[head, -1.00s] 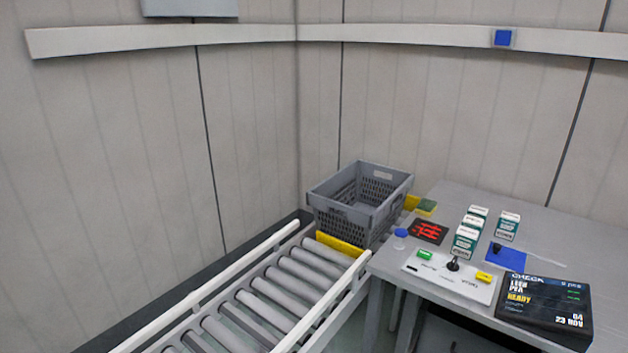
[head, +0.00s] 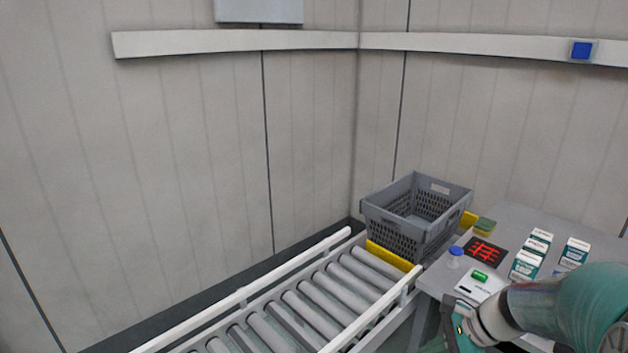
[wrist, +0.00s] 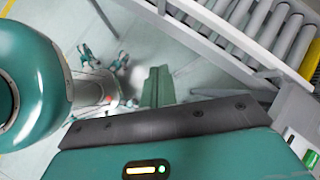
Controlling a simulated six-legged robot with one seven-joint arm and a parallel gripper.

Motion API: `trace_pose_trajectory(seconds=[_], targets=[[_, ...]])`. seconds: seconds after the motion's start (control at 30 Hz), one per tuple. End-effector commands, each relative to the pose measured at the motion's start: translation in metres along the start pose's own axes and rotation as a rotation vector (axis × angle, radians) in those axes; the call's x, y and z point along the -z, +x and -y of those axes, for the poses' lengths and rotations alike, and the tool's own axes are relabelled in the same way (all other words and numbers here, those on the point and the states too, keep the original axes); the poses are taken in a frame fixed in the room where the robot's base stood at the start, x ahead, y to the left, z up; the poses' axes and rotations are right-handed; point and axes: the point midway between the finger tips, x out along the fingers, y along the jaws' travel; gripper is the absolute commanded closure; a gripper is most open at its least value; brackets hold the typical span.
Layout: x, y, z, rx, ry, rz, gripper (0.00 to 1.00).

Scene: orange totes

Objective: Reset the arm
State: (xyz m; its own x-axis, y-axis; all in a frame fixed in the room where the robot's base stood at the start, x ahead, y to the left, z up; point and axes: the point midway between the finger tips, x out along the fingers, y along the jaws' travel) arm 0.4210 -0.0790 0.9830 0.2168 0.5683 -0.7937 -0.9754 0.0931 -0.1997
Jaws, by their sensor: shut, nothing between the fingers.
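My arm shows at the lower right of the head view, a teal and grey link reaching in over the front of the table. My gripper shows in the wrist view (wrist: 158,80) as green fingers together with nothing between them. It points down at the pale floor, with my own legs and body in view on the left. In the head view the hand is at the bottom edge, beside the table's front left corner, and its fingertips are hard to make out there.
A roller conveyor (head: 318,300) runs up to a grey crate (head: 393,240) at its far end. The table (head: 516,216) holds several white-green cartons (head: 526,265), a red-marked black pad (head: 485,250), a blue-capped bottle (head: 455,256) and a panel with a green button (head: 479,275).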

Motion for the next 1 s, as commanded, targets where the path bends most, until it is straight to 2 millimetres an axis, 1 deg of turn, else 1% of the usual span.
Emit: trace_pose_trajectory(seconds=[0.03, 0.2, 0.4, 0.5, 0.7, 0.8, 0.9, 1.0], targets=[[-0.018, -0.004, -0.006, -0.020, -0.115, -0.047, 1.00], [-0.059, -0.019, -0.032, -0.091, -0.485, -0.195, 1.00], [-0.098, -0.040, -0.062, -0.164, -0.914, -0.359, 1.00], [-0.113, -0.051, -0.076, -0.194, -1.125, -0.440, 1.00], [-0.136, -0.073, -0.102, -0.244, -1.504, -0.592, 1.00], [-0.141, -0.080, -0.109, -0.258, -1.621, -0.645, 1.00], [-0.143, -0.084, -0.112, -0.268, -1.680, -0.672, 1.00], [-0.143, -0.084, -0.113, -0.273, -1.695, -0.678, 1.00]])
